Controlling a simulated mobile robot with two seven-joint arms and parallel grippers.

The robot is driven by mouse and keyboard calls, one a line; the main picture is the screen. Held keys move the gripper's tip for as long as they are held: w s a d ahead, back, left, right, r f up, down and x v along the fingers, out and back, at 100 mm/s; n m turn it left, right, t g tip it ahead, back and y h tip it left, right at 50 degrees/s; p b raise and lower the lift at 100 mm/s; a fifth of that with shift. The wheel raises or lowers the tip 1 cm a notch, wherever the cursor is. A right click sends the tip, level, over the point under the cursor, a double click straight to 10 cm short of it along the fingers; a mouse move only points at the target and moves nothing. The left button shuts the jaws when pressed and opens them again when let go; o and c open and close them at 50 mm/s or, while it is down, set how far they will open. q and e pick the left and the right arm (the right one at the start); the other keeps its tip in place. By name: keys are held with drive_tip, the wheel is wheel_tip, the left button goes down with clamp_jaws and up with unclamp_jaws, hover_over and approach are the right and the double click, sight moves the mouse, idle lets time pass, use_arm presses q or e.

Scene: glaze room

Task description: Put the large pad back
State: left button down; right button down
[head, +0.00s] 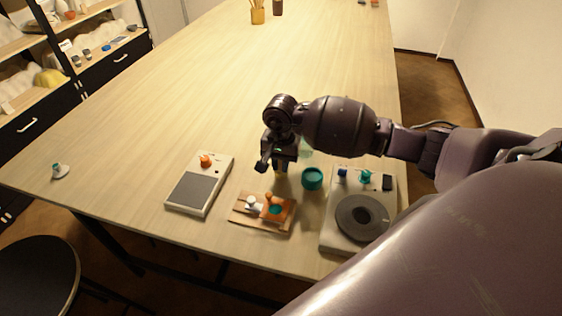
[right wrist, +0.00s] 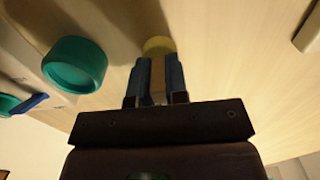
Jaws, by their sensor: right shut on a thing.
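I cannot tell for sure whether this is the large pad. My left gripper is not in view.
A teal cup (head: 312,179) stands just right of my right gripper. A device with a dark round plate (head: 362,219) is at the right, and a flat device with a grey panel (head: 195,192) at the left. A pale green object (head: 305,148) is partly hidden. The far table is mostly clear.

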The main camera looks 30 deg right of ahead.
drive_tip(key=c, duration=1.1)
unclamp_jaws()
drive_tip(key=shift+r, duration=0.3)
wheel_tip(320, 180, up, 10)
drive_tip(key=shift+b, duration=0.85)
drive_tip(key=shift+r, duration=0.8)
